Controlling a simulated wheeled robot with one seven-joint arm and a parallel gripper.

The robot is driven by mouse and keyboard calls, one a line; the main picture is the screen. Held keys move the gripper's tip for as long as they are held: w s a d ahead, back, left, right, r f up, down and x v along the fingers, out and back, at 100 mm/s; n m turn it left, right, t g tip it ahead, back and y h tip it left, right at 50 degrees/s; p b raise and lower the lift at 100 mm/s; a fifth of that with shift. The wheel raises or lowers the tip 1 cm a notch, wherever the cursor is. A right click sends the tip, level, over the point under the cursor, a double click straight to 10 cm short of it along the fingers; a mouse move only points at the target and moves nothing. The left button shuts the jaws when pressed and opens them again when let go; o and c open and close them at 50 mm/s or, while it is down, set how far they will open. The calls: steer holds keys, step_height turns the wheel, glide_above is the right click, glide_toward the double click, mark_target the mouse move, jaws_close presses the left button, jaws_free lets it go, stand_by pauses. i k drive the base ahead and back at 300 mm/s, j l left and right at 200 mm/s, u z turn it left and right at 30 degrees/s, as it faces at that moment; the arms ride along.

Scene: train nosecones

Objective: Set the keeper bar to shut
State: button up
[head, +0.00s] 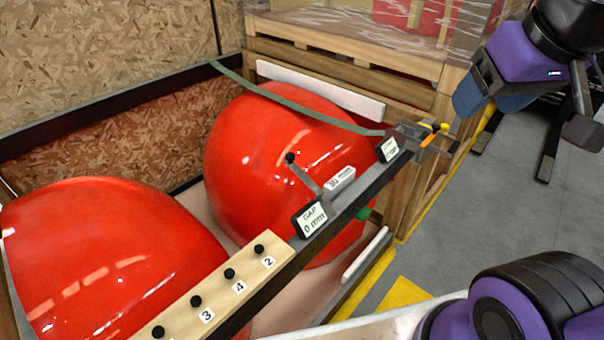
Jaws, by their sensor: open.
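A grey lever arm with a black ball knob (305,175) rises at an angle from the dark rail across the crate. It may be the keeper bar, but I cannot tell for sure. At the rail's far right end is a small grey clamp-like fitting (410,137) with yellow, orange and black parts; the ratchet or bar there is too small to read. My gripper (528,112) is at the upper right, open and empty, above the grey floor and apart from the rail and its fittings.
Two red nosecones (270,150) (105,250) sit in the wooden crate. A green-grey strap (290,103) crosses the far one. The rail carries a "GAP 0 mm" display (312,222) and a numbered wooden strip with black knobs (215,290). A wrapped pallet (350,60) stands behind.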

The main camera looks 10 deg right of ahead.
mark_target(289, 157)
steer(key=i+l+u, duration=0.1)
steer(key=u, duration=0.3)
steer(key=i+l+u, duration=0.2)
steer(key=u, duration=0.25)
